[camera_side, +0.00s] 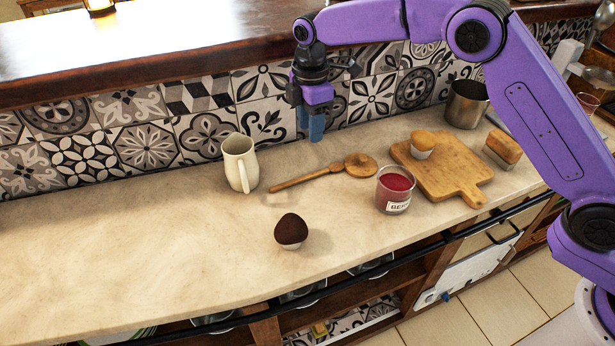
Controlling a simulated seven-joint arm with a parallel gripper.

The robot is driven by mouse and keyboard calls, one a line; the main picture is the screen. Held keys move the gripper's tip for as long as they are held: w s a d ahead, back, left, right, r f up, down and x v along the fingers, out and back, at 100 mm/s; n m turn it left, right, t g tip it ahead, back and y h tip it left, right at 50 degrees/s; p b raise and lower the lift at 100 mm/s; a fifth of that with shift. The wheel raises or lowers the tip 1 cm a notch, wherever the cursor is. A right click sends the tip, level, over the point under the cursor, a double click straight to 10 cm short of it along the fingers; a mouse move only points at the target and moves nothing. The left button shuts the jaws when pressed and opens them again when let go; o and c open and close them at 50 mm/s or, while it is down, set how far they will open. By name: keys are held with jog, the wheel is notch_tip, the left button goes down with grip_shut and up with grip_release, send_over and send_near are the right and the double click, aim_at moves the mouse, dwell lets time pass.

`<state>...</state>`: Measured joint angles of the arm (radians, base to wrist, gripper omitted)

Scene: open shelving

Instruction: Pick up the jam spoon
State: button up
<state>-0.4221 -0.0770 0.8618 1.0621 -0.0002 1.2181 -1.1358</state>
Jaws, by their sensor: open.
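A wooden spoon (318,177) lies flat on the pale stone counter, its bowl end to the right and its handle pointing left toward the white jug. It lies just behind a glass of red jam (394,190) with a label on its front. My gripper (316,132) hangs pointing down above the back of the counter, near the tiled wall, behind the spoon and apart from it. The gripper is open and I see nothing in it. The gap between its fingers is hard to make out from this side.
A white jug (240,164) stands left of the spoon, and a chocolate muffin (290,231) sits in front. At right are a cutting board (467,185) with a muffin (422,145), a metal pot (466,104) and a wooden-backed brush (503,149). The counter's left is clear.

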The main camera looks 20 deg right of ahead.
aim_at(310, 175)
notch_tip(310, 175, down, 13)
dwell(0.6)
grip_shut()
